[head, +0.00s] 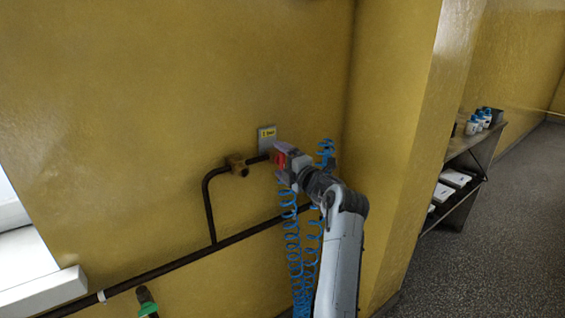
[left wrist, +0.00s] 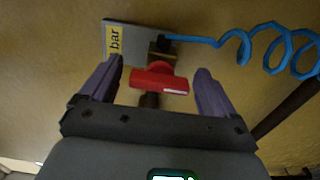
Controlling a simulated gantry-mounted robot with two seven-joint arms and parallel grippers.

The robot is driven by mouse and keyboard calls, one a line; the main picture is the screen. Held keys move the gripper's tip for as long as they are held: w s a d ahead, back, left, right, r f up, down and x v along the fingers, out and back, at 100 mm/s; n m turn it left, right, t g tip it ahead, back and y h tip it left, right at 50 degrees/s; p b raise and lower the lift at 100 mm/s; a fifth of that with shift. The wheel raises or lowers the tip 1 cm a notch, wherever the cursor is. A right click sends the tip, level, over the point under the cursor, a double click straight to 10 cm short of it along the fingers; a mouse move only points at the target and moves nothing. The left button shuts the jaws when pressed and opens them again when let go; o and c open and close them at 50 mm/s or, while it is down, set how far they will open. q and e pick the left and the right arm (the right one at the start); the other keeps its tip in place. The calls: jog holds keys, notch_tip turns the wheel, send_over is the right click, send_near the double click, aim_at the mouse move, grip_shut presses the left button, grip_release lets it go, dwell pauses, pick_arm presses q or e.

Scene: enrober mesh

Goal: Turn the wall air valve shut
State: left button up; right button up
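The wall air valve has a red handle (head: 281,159) on a dark pipe at the yellow wall, beside a grey plate with a yellow label (head: 267,138). In the left wrist view the red handle (left wrist: 160,79) lies crosswise in front of a brass fitting (left wrist: 161,48). My left gripper (head: 284,163) is at the valve. Its two purple fingers are open (left wrist: 158,68), one on each side of the handle, with a visible gap on both sides. The gripper hides part of the valve in the head view. My right gripper is not in view.
A blue coiled hose (head: 292,245) hangs beside my left arm and also shows in the left wrist view (left wrist: 270,40). Dark pipes (head: 180,262) run along the wall, with a brass fitting (head: 237,165). A shelf (head: 462,190) stands beyond the wall corner at right.

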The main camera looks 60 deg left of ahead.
pick_arm(q)
jog(key=shift+d, duration=0.1)
jog(key=d+p, duration=0.2)
jog(key=d, duration=0.8)
jog(key=shift+w+d, duration=0.25)
jog(key=shift+d, duration=0.05)
jog(key=shift+p, duration=0.3)
